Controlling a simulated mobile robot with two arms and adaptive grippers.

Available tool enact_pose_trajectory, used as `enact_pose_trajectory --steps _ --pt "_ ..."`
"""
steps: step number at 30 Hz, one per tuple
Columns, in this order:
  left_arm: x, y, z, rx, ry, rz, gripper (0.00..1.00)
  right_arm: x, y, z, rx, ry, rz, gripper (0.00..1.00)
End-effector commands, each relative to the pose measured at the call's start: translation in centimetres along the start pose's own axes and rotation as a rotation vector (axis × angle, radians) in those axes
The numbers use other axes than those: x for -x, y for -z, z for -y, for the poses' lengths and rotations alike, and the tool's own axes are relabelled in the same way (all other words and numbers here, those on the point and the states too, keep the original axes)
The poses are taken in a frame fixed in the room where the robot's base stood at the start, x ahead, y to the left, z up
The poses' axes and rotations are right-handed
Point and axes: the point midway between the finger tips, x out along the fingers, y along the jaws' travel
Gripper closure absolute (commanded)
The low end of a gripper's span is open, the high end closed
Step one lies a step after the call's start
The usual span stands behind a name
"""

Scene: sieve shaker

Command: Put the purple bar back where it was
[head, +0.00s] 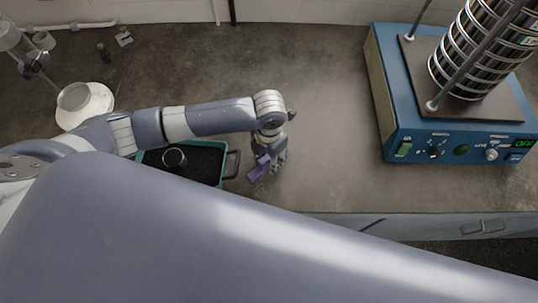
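The purple bar (259,167) is at the fingers of my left gripper (271,160), over the bench near its front edge. The gripper points down and looks shut on the bar, which sits tilted between or against the fingers. The fingertips are small and partly overlapped by the bar. My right gripper is not in view.
A teal tray (232,160) with dark contents and a small round ring (174,158) lies left of the gripper, partly behind my arm. A blue sieve shaker (400,125) with a sieve stack (478,50) stands right. The middle bench is clear.

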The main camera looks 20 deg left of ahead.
Motion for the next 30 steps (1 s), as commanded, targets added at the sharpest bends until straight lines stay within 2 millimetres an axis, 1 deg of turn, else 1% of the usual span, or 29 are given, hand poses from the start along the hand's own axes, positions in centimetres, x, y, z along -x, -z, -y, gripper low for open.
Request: enact_pose_trajectory --steps 4,8,11,18,21,25,30 --pt "0.1 0.0 0.0 0.0 0.0 0.0 0.59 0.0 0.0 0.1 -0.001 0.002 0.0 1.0" --pt "0.8 -0.1 0.0 -0.001 0.0 0.002 0.59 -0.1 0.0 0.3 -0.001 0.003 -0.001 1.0" --pt "2.2 -0.2 -0.1 -0.001 -0.001 0.005 0.59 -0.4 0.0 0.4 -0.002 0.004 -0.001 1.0" --pt "7.4 -0.2 -0.1 -0.002 -0.002 0.006 0.59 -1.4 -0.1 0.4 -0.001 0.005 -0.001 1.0" --pt "9.4 -0.2 -0.1 0.0 -0.001 0.005 0.59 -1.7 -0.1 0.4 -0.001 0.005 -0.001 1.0" --pt "11.2 -0.1 0.0 0.0 0.0 0.002 0.59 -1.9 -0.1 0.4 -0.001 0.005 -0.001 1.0" --pt "12.2 0.0 0.0 0.0 0.001 0.0 0.59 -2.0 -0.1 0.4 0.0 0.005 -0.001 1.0"
